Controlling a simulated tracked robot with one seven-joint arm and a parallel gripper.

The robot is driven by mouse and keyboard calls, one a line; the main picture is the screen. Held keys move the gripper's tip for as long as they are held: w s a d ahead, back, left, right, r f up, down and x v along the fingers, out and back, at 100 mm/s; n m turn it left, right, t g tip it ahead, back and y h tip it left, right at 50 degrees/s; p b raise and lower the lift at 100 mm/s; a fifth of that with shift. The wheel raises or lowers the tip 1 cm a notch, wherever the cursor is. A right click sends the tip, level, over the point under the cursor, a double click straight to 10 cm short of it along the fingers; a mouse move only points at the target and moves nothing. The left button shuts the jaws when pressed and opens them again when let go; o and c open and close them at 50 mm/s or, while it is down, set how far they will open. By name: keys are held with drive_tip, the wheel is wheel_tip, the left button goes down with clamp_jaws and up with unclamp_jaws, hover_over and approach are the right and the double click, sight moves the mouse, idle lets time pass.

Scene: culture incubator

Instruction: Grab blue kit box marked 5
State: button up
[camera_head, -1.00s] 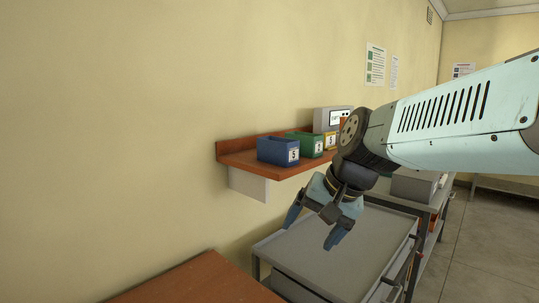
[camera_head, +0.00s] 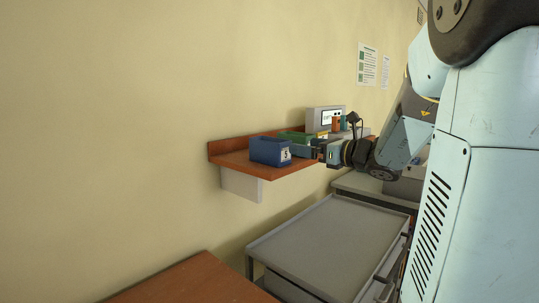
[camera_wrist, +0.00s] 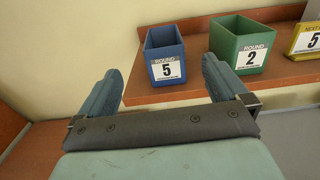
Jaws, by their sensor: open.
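The blue kit box (camera_head: 270,152) stands upright near the left end of the brown wall shelf. In the wrist view the blue kit box (camera_wrist: 166,60) carries a white label reading "ROUND 5". My gripper (camera_head: 312,152) is at the shelf's front, to the right of the blue box in the head view. In the wrist view my gripper (camera_wrist: 162,84) is open and empty, its two fingers pointing toward the shelf. The blue box lies ahead between the finger lines, apparently apart from both fingertips.
A green box (camera_wrist: 240,45) marked "ROUND 2" stands right of the blue one. A yellow sign or box (camera_wrist: 305,40) is farther right. The brown shelf (camera_wrist: 200,78) has a back lip against the wall. A grey trolley (camera_head: 330,245) stands below with a clear top.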

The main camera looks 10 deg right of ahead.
approach(274, 140)
drive_tip(key=a, duration=0.4)
drive_tip(key=shift+w+r, duration=0.25)
drive_tip(key=shift+r, duration=0.1)
drive_tip(key=shift+x, duration=2.7)
drive_tip(key=shift+d+f, duration=0.1)
drive_tip(key=shift+d, duration=0.05)
drive_tip(key=c, duration=1.1)
